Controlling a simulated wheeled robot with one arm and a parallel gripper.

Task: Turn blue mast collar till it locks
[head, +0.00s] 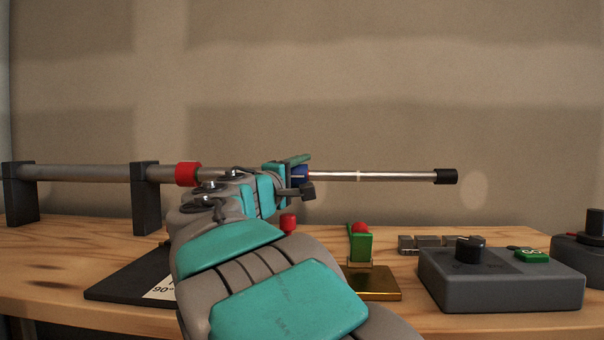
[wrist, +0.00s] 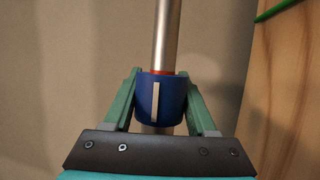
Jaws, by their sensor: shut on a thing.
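The blue mast collar (wrist: 161,98) sits around the metal mast, with a white line along its side facing the wrist camera and a thin red ring at its far edge. My gripper (wrist: 160,93) is shut on the collar, one green finger on each side. In the head view a small part of the blue collar (head: 301,173) shows beside my gripper (head: 299,168). The mast (head: 390,176) lies horizontal and ends in a black cap (head: 446,176). My arm and gripper hide most of the collar there.
Two dark posts (head: 145,198) hold the mast at the left, with a red collar (head: 188,174) between post and gripper. On the wooden table (head: 60,250) stand a dark plate (head: 125,284), a brass base (head: 378,284) with a green red-topped part, and a grey knob box (head: 500,285).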

